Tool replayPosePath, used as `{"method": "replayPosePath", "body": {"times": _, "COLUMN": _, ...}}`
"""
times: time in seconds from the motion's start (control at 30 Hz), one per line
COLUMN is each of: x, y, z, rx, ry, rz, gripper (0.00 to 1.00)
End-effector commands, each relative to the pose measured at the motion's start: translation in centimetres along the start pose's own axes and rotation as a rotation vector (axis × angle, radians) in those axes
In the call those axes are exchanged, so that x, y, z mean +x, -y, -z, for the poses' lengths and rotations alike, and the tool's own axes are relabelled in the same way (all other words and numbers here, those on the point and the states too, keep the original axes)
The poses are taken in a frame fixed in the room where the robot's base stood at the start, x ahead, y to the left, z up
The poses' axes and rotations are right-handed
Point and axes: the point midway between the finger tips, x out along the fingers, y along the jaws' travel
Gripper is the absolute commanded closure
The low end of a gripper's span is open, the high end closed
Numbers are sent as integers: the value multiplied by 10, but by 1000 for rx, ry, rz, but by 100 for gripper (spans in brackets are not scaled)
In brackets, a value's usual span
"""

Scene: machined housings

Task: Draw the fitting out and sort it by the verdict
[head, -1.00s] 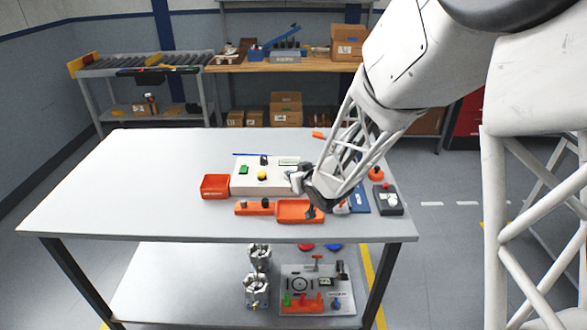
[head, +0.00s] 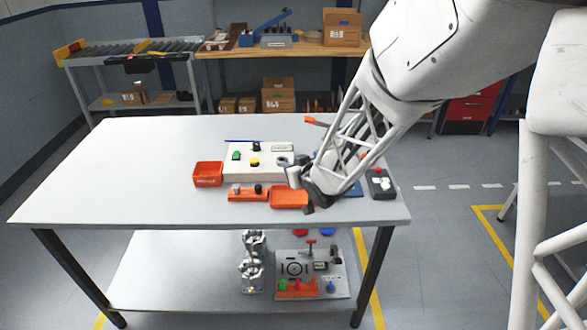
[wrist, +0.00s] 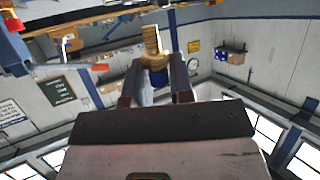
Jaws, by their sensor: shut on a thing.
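My gripper (wrist: 165,85) is shut on a brass fitting (wrist: 152,42) with a ridged end, which sticks out past the fingertips in the wrist view. In the head view my gripper (head: 292,175) is at the right front edge of a cream housing (head: 240,178); the fitting cannot be made out there. The housing has a green part (head: 236,156), a yellow button or lamp (head: 254,162), a dark knob (head: 256,146) and a round port (head: 283,161) on top. An orange tray (head: 208,174) stands left of the housing. A blue tray (head: 355,190) is partly hidden behind my arm.
In front of the housing lie an orange block (head: 247,194) with dark pegs and a shallow orange tray (head: 288,197). A dark box (head: 381,184) with a red button stands at the right edge. The table's left side (head: 110,180) is clear.

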Motion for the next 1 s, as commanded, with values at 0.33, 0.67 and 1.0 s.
{"method": "replayPosePath", "body": {"times": 0.33, "x": 2, "y": 1, "z": 2, "rx": -3, "ry": 0, "rz": 5, "gripper": 100}}
{"method": "replayPosePath", "body": {"times": 0.67, "x": 36, "y": 20, "z": 28, "rx": -41, "ry": -1, "rz": 98, "gripper": 100}}
{"method": "replayPosePath", "body": {"times": 1.0, "x": 103, "y": 71, "z": 79, "rx": -133, "ry": -1, "rz": 316, "gripper": 100}}
